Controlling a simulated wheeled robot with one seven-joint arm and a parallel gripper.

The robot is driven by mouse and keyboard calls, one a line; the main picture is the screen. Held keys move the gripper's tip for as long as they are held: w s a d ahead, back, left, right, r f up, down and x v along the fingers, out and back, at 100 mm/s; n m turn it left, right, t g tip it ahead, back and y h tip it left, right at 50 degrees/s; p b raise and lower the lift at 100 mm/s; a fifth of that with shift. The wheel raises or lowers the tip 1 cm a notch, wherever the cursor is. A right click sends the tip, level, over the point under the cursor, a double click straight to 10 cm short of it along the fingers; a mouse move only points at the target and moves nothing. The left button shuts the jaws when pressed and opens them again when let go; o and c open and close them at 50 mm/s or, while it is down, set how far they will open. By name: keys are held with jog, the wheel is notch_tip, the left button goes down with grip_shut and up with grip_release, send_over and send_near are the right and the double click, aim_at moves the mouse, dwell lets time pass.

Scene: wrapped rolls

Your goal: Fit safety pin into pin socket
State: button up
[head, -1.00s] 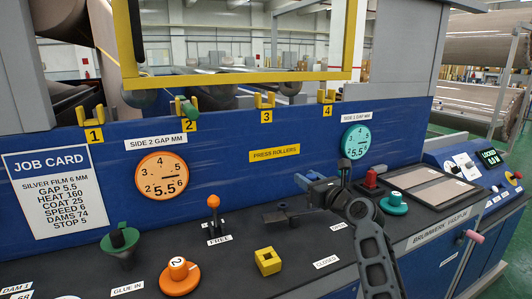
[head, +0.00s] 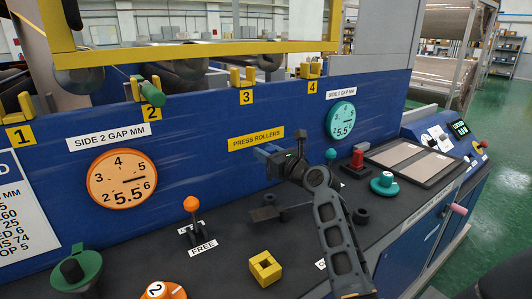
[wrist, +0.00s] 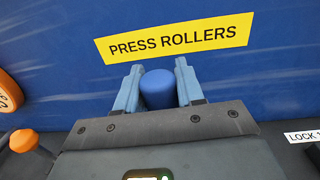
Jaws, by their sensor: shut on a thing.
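My gripper (head: 268,152) is shut on a blue round-ended cylinder (wrist: 158,90), which sits between its two light blue fingers in the wrist view. I take it to be the safety pin; its lower part is hidden. The gripper is in front of the blue panel, just below the yellow PRESS ROLLERS sign (head: 256,138). A yellow square block (head: 265,268) with an opening in its top stands on the black deck, in front of and below the gripper. It may be the pin socket; no label confirms that.
An orange-knobbed lever (head: 191,205) stands left of the gripper. A dark flat plate (head: 268,213) lies below it. A red-topped part (head: 357,160) and teal knob (head: 384,183) are at right. Numbered yellow clips line the panel top; clip 2 carries a green cylinder (head: 152,92).

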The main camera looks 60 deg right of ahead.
aim_at(271, 178)
jog(key=shift+f+b, duration=2.5)
jog(key=shift+b, duration=0.2)
jog(key=shift+f+b, duration=0.6)
jog(key=shift+f, duration=0.65)
jog(key=shift+f+b, duration=0.3)
jog(key=shift+f, duration=0.35)
jog(key=o, duration=1.1)
jog(key=shift+o, duration=0.2)
jog(key=shift+s+f, duration=0.1)
